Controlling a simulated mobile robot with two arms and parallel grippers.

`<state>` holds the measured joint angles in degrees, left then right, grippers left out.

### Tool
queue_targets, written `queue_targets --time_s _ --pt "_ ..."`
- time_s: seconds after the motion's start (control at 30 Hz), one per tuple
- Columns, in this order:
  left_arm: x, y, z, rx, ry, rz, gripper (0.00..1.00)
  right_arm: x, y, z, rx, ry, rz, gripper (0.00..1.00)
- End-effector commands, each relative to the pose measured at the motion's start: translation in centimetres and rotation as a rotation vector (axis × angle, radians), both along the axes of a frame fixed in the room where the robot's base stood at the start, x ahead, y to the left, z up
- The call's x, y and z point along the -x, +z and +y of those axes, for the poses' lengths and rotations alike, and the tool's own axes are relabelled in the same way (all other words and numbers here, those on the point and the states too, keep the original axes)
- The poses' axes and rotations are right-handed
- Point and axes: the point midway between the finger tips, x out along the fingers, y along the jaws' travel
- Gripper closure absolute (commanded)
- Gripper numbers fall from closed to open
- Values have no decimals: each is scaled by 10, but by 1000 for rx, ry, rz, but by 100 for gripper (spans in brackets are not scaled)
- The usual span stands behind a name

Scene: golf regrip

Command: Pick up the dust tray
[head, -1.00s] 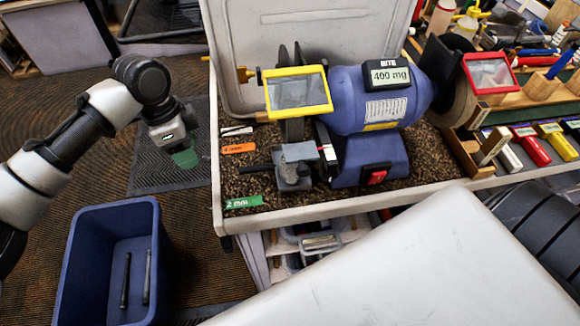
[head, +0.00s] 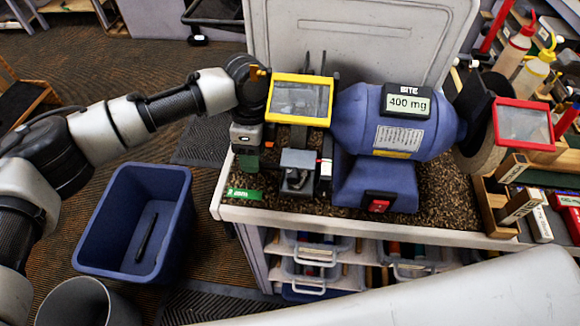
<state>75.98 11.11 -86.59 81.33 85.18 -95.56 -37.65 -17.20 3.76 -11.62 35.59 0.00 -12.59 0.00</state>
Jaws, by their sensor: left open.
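I cannot pick out a dust tray with certainty. My right gripper is out of view.
A blue bin (head: 135,225) with a dark stick in it stands on the floor at left, by a grey round bin (head: 85,302). A green label (head: 244,194) lies on the bench edge. Clear drawers (head: 312,270) sit below. Bottles and small boxes crowd the right.

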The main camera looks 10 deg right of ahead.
Motion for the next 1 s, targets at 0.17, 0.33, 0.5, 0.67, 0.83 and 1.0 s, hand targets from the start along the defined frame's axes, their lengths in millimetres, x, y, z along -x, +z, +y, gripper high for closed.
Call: queue_targets --time_s 0.17,0.33,0.5,0.67,0.83,1.0 --pt "4 -18 1 0 -1 0 54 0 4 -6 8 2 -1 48" --pt "4 -21 1 1 -1 -1 54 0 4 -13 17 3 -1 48" --pt "4 -21 1 1 -1 -1 68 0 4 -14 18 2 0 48" --pt "4 -20 1 1 -1 -1 93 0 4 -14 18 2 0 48" --pt "4 -20 1 1 -1 -1 100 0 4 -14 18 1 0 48" --pt "4 -20 1 2 -1 -2 100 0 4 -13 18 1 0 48"
